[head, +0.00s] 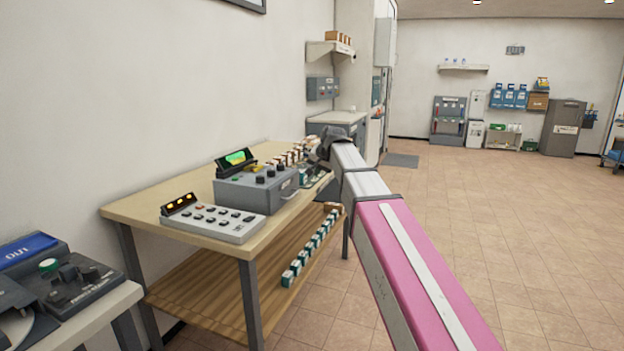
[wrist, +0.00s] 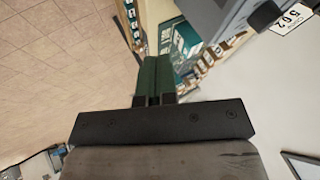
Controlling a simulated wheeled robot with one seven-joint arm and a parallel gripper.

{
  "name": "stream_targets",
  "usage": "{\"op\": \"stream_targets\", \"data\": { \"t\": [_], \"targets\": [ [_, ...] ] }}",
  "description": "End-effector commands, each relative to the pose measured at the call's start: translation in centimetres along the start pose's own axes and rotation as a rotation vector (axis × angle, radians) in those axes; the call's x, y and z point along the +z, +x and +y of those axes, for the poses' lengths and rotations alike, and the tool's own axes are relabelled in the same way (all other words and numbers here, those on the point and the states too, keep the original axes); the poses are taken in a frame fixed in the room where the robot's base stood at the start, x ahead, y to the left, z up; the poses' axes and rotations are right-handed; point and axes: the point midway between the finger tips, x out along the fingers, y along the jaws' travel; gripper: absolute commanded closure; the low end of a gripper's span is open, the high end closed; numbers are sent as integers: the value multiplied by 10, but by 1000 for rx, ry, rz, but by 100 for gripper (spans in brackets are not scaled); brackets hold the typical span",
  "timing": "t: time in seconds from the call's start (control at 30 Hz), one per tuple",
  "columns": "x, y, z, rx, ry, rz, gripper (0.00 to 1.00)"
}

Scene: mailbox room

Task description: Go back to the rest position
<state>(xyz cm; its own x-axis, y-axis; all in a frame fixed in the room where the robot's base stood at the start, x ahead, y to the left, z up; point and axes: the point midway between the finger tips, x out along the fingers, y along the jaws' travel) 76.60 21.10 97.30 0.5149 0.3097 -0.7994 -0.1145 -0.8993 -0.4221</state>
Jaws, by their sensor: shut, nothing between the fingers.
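My gripper shows in the wrist view (wrist: 153,78), its two green fingers pressed together with nothing between them. It is close to the small white and green boxes (wrist: 188,38) and a grey device. In the head view my pink and white arm reaches forward and left over the right end of the wooden table (head: 150,208). The gripper's fingers are hidden behind the arm there.
The table holds a white keypad panel (head: 212,222) and a grey console (head: 256,187) with a green screen. Small boxes (head: 309,252) line its lower shelf. Another desk with devices (head: 75,284) stands at the lower left. The tiled floor (head: 500,220) on the right is clear.

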Motion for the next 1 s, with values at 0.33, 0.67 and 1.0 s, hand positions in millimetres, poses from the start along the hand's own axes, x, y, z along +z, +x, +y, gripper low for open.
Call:
{"op": "stream_targets", "data": {
  "t": [0.33,0.67,1.0],
  "targets": [
    [5,-20,8,9,-3,-6,100],
    [73,40,110,126,-50,-95,100],
    [168,88,227,249,-115,-227,100]
  ]
}}
